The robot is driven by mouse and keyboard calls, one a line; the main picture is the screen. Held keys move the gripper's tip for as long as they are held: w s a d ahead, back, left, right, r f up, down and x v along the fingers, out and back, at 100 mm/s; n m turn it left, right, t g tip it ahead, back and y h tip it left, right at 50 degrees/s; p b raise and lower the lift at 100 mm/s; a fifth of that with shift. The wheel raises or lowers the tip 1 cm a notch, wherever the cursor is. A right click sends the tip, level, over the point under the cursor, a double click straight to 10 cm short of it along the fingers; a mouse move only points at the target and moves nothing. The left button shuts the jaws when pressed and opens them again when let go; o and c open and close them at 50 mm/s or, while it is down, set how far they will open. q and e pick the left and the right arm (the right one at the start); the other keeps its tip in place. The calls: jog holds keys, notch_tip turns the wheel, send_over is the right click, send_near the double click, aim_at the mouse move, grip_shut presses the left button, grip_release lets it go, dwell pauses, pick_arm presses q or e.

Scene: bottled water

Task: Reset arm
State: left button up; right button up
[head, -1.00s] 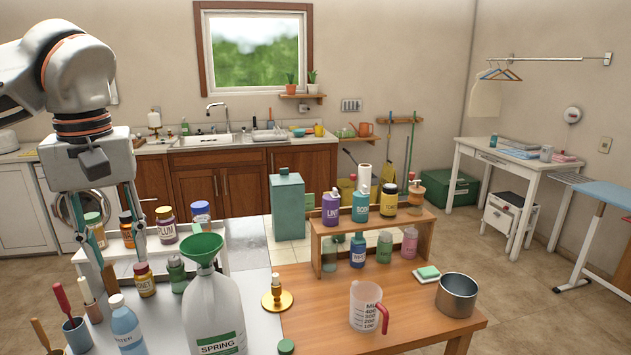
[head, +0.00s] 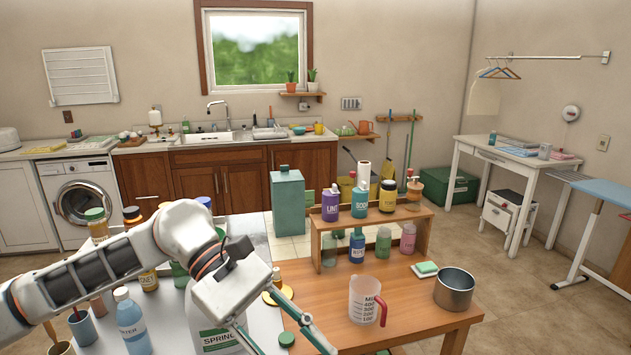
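My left arm comes in from the left, and its gripper (head: 298,347) hangs over the near part of the tables, pointing down and to the right. Its two fingers are apart with nothing seen between them; the tips are near the bottom edge of the head view. The white jug (head: 212,333) labelled SPRING stands behind my gripper and is partly hidden. The green funnel on top of it is hidden by my arm. My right gripper is not in view.
A measuring cup (head: 366,300), a steel pot (head: 455,289) and a sponge on a dish (head: 425,269) stand on the wooden table (head: 425,313). A wooden rack (head: 317,240) with several bottles stands at its back. A water bottle (head: 132,325) stands left of the jug.

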pick_arm(q)
jog(key=w+d+r+n+t+h, duration=0.35)
jog(key=d+n+h, duration=0.35)
jog(key=n+h, duration=0.65)
jog(key=w+a+f+n+t+y, duration=0.1)
jog(key=w+a+f+n+t, duration=0.15)
jog(key=n+t, duration=0.45)
jog(key=w+a+f+n+t+y, duration=0.1)
jog(key=w+a+f+n+t, duration=0.3)
jog(key=n, duration=0.6)
jog(key=w+a+f+n+t+y, duration=0.1)
jog(key=a+f+n+t+y, duration=0.3)
jog(key=f+n+y, duration=0.35)
jog(key=w+a+f+n+t+y, duration=0.1)
jog(key=a+f+n+t+y, duration=0.3)
jog(key=f+n, duration=0.5)
jog(key=s+a+f+n+g+y, duration=0.3)
jog(key=s+a+f+n, duration=0.3)
jog(key=f, duration=0.5)
jog(key=s+a+f+n+g+y, duration=0.3)
jog(key=s+a+f+n, duration=0.3)
jog(key=s+f, duration=0.5)
jog(key=shift+f+y, duration=0.8)
